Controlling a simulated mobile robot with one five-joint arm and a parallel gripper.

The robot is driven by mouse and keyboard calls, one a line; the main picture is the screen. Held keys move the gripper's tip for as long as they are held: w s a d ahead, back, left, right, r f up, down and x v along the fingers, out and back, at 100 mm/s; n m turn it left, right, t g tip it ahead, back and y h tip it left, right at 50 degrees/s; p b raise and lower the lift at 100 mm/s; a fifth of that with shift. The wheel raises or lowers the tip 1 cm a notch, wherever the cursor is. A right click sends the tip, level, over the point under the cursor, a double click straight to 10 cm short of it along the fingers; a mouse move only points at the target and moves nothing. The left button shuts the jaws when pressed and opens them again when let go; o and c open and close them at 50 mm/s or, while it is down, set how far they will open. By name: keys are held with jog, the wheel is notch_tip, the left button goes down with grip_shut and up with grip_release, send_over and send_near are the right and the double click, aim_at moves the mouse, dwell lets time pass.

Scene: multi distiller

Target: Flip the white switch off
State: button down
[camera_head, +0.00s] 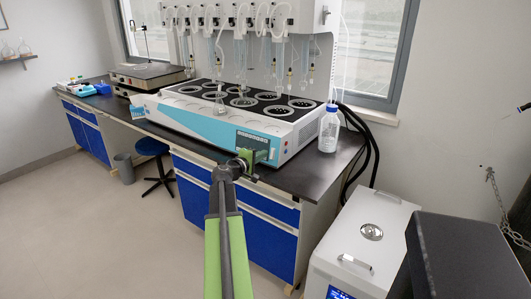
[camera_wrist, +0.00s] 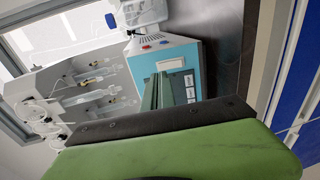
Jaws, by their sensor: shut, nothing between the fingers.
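The multi distiller (camera_head: 215,120) is a long white and light-blue unit on the dark bench. Its front has a control panel (camera_head: 252,140) at the right end. My gripper (camera_head: 250,158) is shut and empty, close in front of the panel. In the wrist view its fingertips (camera_wrist: 158,76) point at the blue front; contact cannot be told.
A clear bottle with a blue cap (camera_head: 328,130) stands on the bench right of the distiller. Dark hoses (camera_head: 372,150) hang at the bench end. A white box unit (camera_head: 365,235) stands at the lower right. Blue cabinets (camera_head: 255,222) sit below the bench.

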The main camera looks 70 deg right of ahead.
jog(key=r+p+v, duration=0.1)
jog(key=p+v, duration=0.1)
jog(key=v, duration=0.7)
jog(key=shift+a+r, duration=0.25)
jog(key=shift+r, duration=0.1)
jog(key=shift+s, duration=0.1)
